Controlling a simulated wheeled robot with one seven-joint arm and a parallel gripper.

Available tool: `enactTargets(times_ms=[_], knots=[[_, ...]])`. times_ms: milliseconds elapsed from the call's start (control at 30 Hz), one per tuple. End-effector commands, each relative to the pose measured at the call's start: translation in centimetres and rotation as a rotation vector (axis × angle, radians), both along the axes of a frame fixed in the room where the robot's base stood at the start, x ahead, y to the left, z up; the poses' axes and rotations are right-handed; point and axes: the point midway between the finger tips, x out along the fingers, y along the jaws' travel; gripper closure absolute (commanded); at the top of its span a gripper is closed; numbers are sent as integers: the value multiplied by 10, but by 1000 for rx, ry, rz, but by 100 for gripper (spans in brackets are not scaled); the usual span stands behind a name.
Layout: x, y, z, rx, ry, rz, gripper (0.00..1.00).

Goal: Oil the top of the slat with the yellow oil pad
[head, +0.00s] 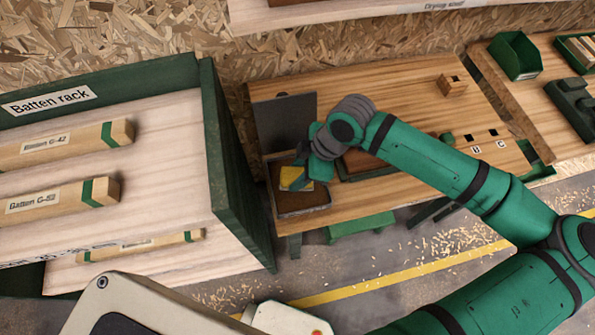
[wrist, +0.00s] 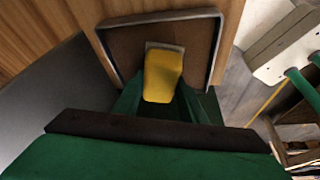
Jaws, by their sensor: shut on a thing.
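The yellow oil pad (head: 294,178) is at the left end of the workbench (head: 445,105), over a shallow metal-rimmed tray (head: 302,208) with a brown inside. My gripper (head: 306,172) is shut on the pad from above. In the wrist view the pad (wrist: 162,75) sits between the green fingers (wrist: 160,103), above the tray (wrist: 213,60). I cannot tell whether the pad touches the tray's bottom. I cannot make out for certain which piece is the slat; my arm covers part of the bench.
A batten rack (head: 215,160) with labelled battens stands at the left, its green side wall close to the tray. A dark grey panel (head: 284,120) stands behind the tray. A brown framed board (head: 350,168) lies partly under my arm. A small wooden block (head: 452,86) is farther right.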

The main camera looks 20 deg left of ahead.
Motion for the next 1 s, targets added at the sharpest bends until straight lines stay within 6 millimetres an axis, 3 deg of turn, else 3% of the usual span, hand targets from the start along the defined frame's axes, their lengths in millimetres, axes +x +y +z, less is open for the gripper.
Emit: enactTargets(times_ms=[1000], knots=[[0,0,-7,0,0,0,80]])
